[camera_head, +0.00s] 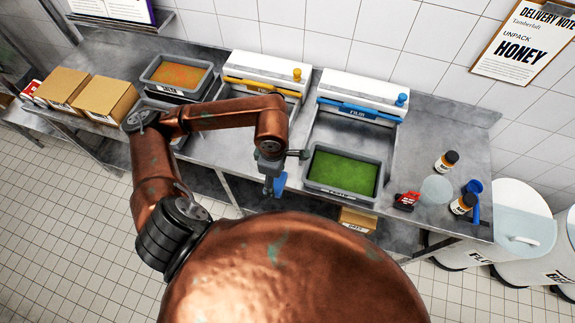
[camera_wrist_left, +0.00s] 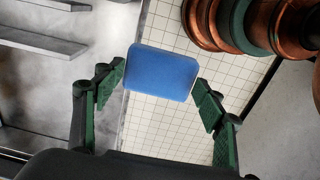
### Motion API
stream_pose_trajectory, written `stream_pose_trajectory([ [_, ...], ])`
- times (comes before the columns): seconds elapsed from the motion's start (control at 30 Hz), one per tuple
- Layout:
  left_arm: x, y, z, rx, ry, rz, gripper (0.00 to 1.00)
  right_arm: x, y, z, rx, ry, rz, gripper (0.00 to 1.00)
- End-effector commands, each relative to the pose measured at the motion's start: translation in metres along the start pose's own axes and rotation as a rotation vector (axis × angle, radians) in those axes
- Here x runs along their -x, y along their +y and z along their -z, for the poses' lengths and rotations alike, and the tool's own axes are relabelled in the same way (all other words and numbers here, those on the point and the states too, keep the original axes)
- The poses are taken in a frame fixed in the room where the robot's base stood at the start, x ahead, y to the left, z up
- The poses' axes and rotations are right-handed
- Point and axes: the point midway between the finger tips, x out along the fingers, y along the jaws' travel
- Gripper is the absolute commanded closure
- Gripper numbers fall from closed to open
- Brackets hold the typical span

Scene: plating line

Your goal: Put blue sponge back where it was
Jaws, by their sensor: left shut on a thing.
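The blue sponge (camera_wrist_left: 161,73) is held between the two green fingers of my left gripper (camera_wrist_left: 160,84) in the left wrist view. In the head view my left gripper (camera_head: 274,178) points down at the front edge of the steel counter, left of the green-filled tray. The sponge (camera_head: 280,184) shows there only as a small blue patch at the fingertips, partly hidden by the gripper. In the left wrist view, tiled floor lies behind the sponge. My right gripper is not in view.
A grey tray with green contents (camera_head: 343,172) and a tray with orange contents (camera_head: 177,74) stand on the counter (camera_head: 440,130). Two white film dispensers (camera_head: 362,95) stand along the back. Cardboard boxes (camera_head: 105,98) are left.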

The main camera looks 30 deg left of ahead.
Motion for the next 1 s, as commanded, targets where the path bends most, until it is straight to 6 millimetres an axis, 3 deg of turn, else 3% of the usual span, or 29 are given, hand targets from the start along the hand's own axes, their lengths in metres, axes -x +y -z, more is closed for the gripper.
stream_pose_trajectory([
  [0.3,-0.031,0.073,-0.001,0.004,0.000,0.004,0.55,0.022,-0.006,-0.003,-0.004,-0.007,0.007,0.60],
  [0.5,-0.068,0.104,-0.002,0.001,-0.001,0.004,0.55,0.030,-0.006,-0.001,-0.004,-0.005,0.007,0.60],
  [0.83,-0.096,0.125,-0.002,0.000,0.001,0.003,0.55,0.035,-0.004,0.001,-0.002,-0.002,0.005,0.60],
  [1.0,-0.118,0.124,-0.003,-0.002,-0.001,0.004,0.55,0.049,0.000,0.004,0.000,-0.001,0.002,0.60],
])
